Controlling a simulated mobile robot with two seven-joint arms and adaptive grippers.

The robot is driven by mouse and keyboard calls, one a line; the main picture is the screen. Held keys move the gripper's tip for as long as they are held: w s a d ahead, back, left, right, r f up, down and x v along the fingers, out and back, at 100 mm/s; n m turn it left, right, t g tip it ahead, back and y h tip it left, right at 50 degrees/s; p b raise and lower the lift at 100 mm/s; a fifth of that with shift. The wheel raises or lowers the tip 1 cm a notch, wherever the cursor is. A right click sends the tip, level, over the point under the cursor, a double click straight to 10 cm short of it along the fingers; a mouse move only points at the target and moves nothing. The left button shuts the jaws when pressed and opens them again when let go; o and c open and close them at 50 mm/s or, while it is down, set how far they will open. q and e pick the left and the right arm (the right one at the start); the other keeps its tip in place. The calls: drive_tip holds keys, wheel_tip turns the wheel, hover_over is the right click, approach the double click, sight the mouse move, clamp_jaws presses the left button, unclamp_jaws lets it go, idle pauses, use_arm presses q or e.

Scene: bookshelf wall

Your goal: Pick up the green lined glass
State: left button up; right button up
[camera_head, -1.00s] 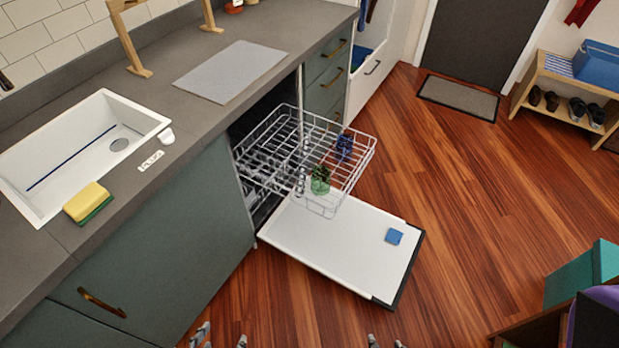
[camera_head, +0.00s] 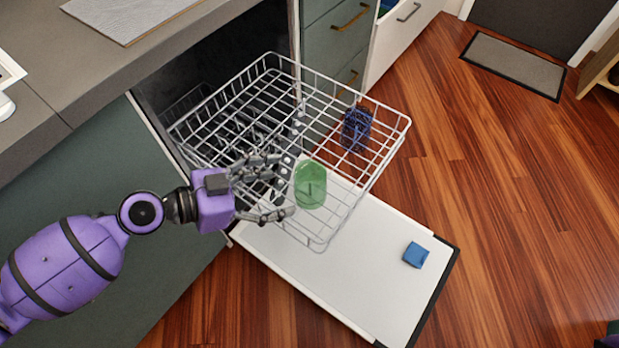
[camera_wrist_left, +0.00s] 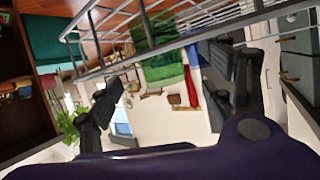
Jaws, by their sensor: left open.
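The green glass (camera_head: 311,186) stands in the front part of the dishwasher's upper wire rack (camera_head: 270,62). My left gripper (camera_head: 288,188) is open just left of the glass, with its fingers pointing at it over the rack's left side. No finger visibly grips the glass. In the left wrist view, the green glass (camera_wrist_left: 162,62) shows behind the rack's wires, between and beyond the open fingers (camera_wrist_left: 170,95).
A dark blue glass (camera_head: 356,128) stands in the rack's right side. The open dishwasher door (camera_head: 340,275) lies below, with a blue block (camera_head: 415,254) on it. The counter (camera_head: 60,95) and cabinet front (camera_head: 90,185) are at left. The wooden floor (camera_head: 480,180) is clear at right.

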sight(296, 184)
use_arm(q)
drive_tip(key=x, duration=0.3)
drive_tip(key=p+x, duration=0.1)
drive_tip(key=x, duration=0.3)
drive_tip(key=shift+w+r, duration=0.1)
drive_tip(key=shift+r, duration=0.1)
drive_tip(key=shift+d, duration=0.1)
drive_tip(key=c, duration=1.3)
drive_tip(key=shift+c, duration=0.2)
